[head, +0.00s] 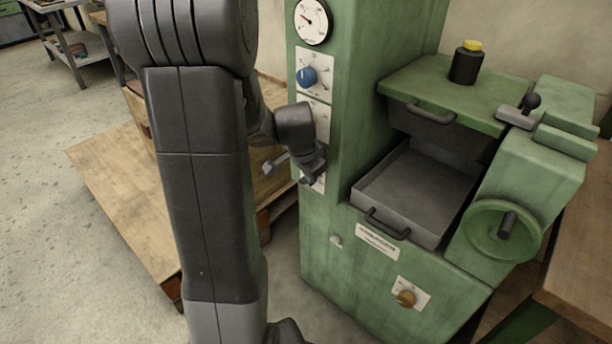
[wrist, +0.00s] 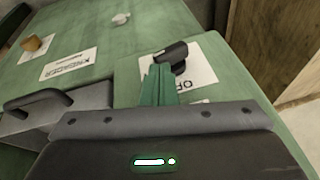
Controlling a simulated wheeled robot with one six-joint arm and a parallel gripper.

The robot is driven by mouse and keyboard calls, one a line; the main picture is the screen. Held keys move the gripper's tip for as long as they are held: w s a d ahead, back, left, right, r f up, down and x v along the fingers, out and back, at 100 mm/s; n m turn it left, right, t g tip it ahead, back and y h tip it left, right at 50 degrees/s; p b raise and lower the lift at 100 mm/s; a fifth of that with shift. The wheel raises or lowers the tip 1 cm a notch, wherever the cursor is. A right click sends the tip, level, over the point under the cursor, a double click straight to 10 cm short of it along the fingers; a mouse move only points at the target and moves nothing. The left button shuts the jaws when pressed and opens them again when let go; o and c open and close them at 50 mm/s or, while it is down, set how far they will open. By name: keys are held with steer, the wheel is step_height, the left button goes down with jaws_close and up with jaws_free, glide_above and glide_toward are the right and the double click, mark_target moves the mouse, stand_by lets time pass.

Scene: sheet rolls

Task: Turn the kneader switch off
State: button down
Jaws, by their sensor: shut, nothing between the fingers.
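In the wrist view, the switch (wrist: 172,55) is a black lever on a white plate (wrist: 203,72) fixed to the green machine. Part of a word starting "OF" shows on the plate; the rest is hidden behind my gripper. My gripper (wrist: 158,68) is shut and empty, with its narrow fingertips right at the lever; I cannot tell whether they touch it. In the head view, my gripper (head: 308,180) is at the machine's front left column, over the lowest white plate (head: 317,184), and hides the switch there. A label (wrist: 68,64) reading "KNEADER" is on the machine face.
The green machine (head: 345,270) also carries a gauge (head: 312,20), a blue knob (head: 307,77), an orange-brown knob (head: 406,298) and a handwheel (head: 503,231). A grey drawer (head: 415,185) with a black handle protrudes right of my gripper. A wooden pallet (head: 120,185) lies left.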

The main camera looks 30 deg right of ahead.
steer(key=shift+s+f, duration=0.1)
steer(key=shift+s, duration=0.1)
steer(key=shift+w+a+f+b, duration=0.2)
steer(key=shift+w+f+b, duration=0.15)
steer(key=shift+w+b, duration=0.25)
steer(key=shift+s, duration=0.15)
